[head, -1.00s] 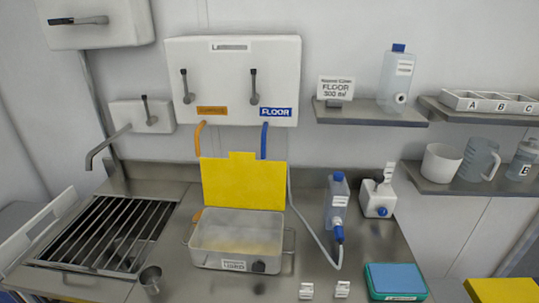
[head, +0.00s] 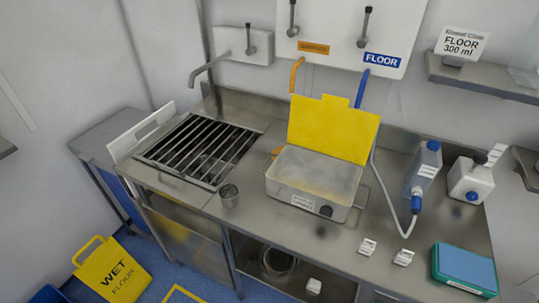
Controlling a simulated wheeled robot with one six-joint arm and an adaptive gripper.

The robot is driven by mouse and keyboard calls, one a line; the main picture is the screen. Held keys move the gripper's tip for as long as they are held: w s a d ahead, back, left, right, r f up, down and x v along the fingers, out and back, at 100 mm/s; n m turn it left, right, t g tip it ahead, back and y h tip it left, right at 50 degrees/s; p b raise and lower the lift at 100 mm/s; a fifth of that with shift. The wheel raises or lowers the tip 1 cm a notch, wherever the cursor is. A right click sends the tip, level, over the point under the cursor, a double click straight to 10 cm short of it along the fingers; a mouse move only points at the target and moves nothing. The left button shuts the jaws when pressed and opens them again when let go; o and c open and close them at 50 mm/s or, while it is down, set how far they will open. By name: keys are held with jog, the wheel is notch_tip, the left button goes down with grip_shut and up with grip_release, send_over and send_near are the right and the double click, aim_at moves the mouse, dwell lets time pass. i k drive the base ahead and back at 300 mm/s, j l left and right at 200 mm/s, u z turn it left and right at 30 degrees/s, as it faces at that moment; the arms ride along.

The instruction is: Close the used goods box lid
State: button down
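The used goods box (head: 311,187) is a grey metal box with side handles and a white label on its front, standing on the steel counter. Its yellow lid (head: 333,128) stands raised at the back edge of the box, so the box is open. The inside looks cloudy with a yellowish tint. My gripper is not in the head view.
Right are a blue-capped bottle (head: 422,172) with a hose, a white dispenser (head: 472,178) and a blue-topped box (head: 465,268). A yellow floor sign (head: 112,270) stands lower left.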

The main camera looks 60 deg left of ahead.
aim_at(328, 126)
jog(key=i+j+u, duration=0.2)
jog(key=u, duration=0.25)
jog(key=i+j+u, duration=0.2)
jog(key=j+u, duration=0.2)
jog(key=k+j+u, duration=0.1)
jog(key=u, duration=0.6)
jog(key=l+u, duration=0.35)
jog(key=l, duration=0.4)
jog(key=l+u, duration=0.35)
jog(key=l, duration=0.4)
jog(key=k+l+u, duration=1.35)
jog(key=k+u, duration=0.3)
jog(key=i+l, duration=0.15)
jog(key=i, duration=0.2)
jog(key=i+l, duration=0.2)
jog(key=i, duration=0.1)
